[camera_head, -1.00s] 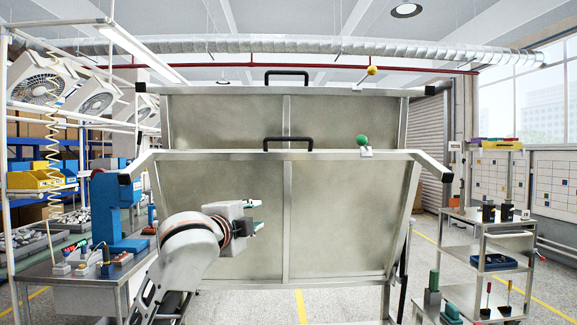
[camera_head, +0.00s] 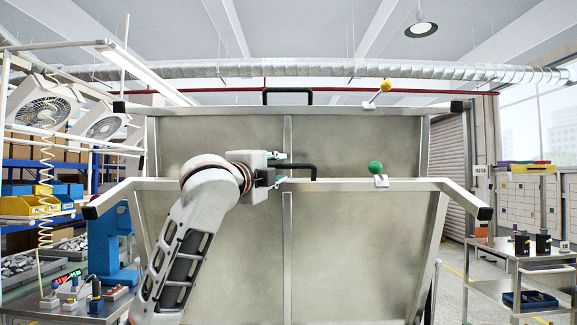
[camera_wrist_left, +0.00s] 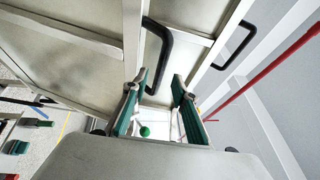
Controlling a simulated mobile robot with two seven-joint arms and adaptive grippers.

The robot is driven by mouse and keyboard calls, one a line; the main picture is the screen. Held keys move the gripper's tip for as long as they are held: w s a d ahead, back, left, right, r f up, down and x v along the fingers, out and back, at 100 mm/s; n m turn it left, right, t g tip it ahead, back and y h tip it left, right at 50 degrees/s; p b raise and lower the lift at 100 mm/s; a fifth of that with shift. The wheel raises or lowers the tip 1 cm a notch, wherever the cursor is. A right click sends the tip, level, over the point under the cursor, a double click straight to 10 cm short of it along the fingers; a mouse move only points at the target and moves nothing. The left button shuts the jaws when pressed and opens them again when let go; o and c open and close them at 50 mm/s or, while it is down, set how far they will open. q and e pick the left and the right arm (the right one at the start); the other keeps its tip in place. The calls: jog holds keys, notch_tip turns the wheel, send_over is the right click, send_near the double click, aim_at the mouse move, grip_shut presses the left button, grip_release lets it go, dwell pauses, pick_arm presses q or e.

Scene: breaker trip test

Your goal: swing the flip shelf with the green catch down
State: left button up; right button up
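The flip shelf with the green catch (camera_head: 360,245) is the nearer grey metal panel, standing steeply up and leaning in the head view. Its black handle (camera_head: 304,166) sits on the top rail, and the green-knobbed catch (camera_head: 375,168) is on the rail to its right. My left gripper (camera_head: 283,168) is open at the handle's left end. In the left wrist view the open fingers (camera_wrist_left: 157,86) point toward the handle (camera_wrist_left: 162,48), its lower end close to the fingertips. I cannot tell whether they touch. The green knob (camera_wrist_left: 144,131) shows low between the fingers. My right gripper is out of view.
A second flip shelf (camera_head: 220,135) with a yellow-knobbed catch (camera_head: 386,85) and black handle (camera_head: 287,92) stands behind. A blue machine (camera_head: 112,235) on a bench is at left. A metal cart (camera_head: 500,260) is at right.

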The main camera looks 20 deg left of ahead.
aim_at(285, 166)
pick_arm(q)
jog(key=w, duration=0.2)
jog(key=w+p, duration=0.1)
jog(key=w, duration=0.1)
jog(key=shift+d+r, duration=0.25)
jog(key=shift+d, duration=0.1)
jog(key=shift+w, duration=0.6)
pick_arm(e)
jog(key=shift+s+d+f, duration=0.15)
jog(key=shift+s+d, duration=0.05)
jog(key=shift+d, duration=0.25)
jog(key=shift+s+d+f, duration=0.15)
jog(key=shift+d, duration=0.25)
pick_arm(q)
grip_shut()
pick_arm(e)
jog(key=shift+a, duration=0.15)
